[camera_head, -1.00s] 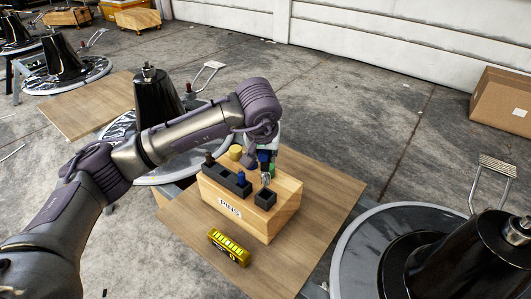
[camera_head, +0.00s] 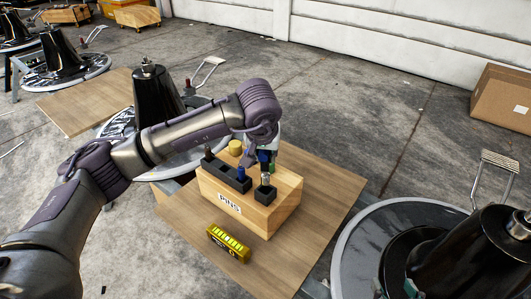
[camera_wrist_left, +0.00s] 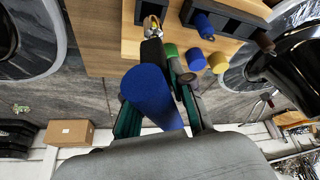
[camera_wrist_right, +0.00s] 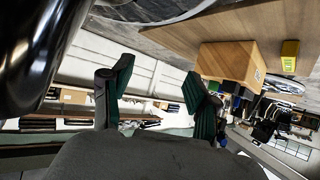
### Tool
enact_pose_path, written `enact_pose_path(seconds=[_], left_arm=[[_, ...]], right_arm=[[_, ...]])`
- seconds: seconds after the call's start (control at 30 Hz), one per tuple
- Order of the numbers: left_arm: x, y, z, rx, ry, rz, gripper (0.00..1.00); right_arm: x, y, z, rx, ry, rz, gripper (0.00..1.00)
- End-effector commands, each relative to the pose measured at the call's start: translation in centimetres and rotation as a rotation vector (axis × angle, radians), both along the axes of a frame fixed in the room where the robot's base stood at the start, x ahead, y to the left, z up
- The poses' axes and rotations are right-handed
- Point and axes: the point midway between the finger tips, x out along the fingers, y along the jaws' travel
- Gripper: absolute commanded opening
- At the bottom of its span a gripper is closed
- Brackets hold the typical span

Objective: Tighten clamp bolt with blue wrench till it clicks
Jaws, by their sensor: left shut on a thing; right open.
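In the head view a dark blue piece (camera_head: 264,157) shows under my left wrist, above the wooden block, and the fingers are mostly hidden. My right gripper (camera_wrist_right: 152,92) is open and empty in the right wrist view; only a sliver shows at the bottom of the head view. A metal bolt (camera_head: 522,217) tops the black cone-shaped column at the right. Whether it is the clamp bolt I cannot tell.
The wooden block (camera_head: 268,225) labelled PINS holds black holders, a blue peg (camera_head: 241,175), a metal-tipped piece (camera_head: 265,180) and a yellow cylinder (camera_head: 235,147). A yellow box (camera_head: 229,243) lies in front on a wooden board (camera_head: 320,232). A cardboard box (camera_head: 501,105) stands at far right.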

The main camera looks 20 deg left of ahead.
Motion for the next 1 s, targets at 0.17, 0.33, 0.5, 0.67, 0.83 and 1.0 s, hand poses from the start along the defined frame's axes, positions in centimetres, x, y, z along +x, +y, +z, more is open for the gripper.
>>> enact_pose_path(seconds=[0.17,0.33,0.5,0.67,0.83,1.0], left_arm=[[0.0,0.0,-0.3,-0.001,-0.002,0.001,0.0],[0.0,0.0,-0.7,-0.001,-0.002,0.001,0.0],[0.0,0.0,-1.0,-0.001,-0.003,0.001,0.0],[0.1,0.0,-1.4,-0.001,-0.003,0.001,0.0],[0.1,0.0,-1.7,-0.002,-0.003,0.0,0.0],[0.1,0.0,-1.8,-0.002,-0.003,0.0,0.0]], right_arm=[[0.7,0.3,0.9,0.015,-0.062,0.004,0.6],[1.3,0.7,1.8,0.029,-0.122,0.009,0.6],[1.9,1.0,2.8,0.044,-0.186,0.012,0.6],[2.4,1.2,3.8,0.059,-0.245,0.017,0.6],[2.8,1.5,4.8,0.073,-0.307,0.021,0.6],[3.0,1.6,5.5,0.083,-0.343,0.023,0.6]])
